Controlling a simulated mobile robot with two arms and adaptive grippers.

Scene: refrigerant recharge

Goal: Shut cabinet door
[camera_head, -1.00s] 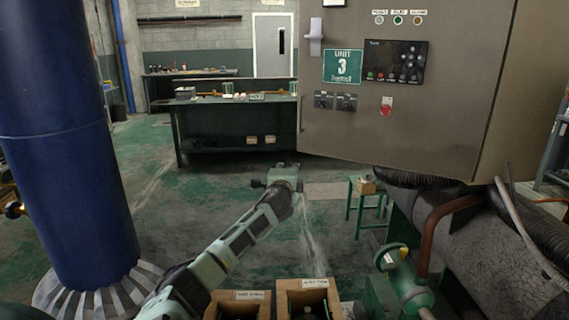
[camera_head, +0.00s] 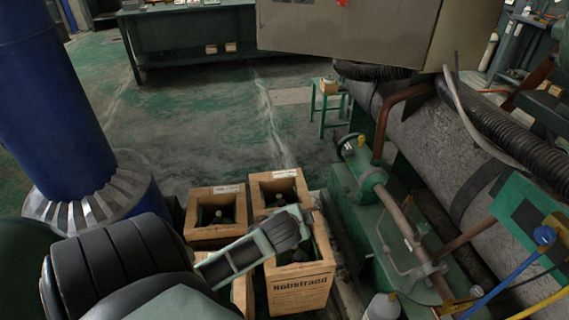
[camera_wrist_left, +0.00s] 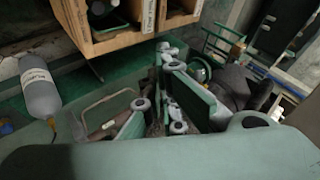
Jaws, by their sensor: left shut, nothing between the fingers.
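The cabinet (camera_head: 345,28) stands at the top of the head view, and only the lower part of its grey-brown front and right side shows. No gap at a door edge is visible there; its handle and upper panel are out of the frame. My left gripper (camera_head: 302,213) is over the wooden crates, well below and apart from the cabinet. It shows in the left wrist view (camera_wrist_left: 172,75) with its green fingers shut and nothing between them. The cabinet cannot be made out in the left wrist view. My right gripper is not in view.
Wooden crates with bottles (camera_head: 300,284) stand below my left arm. A blue column (camera_head: 45,90) is at left. Green machinery with pipes (camera_head: 362,185) and a large grey tank (camera_head: 450,140) fill the right. A small green stool (camera_head: 328,105) stands behind. The middle floor is clear.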

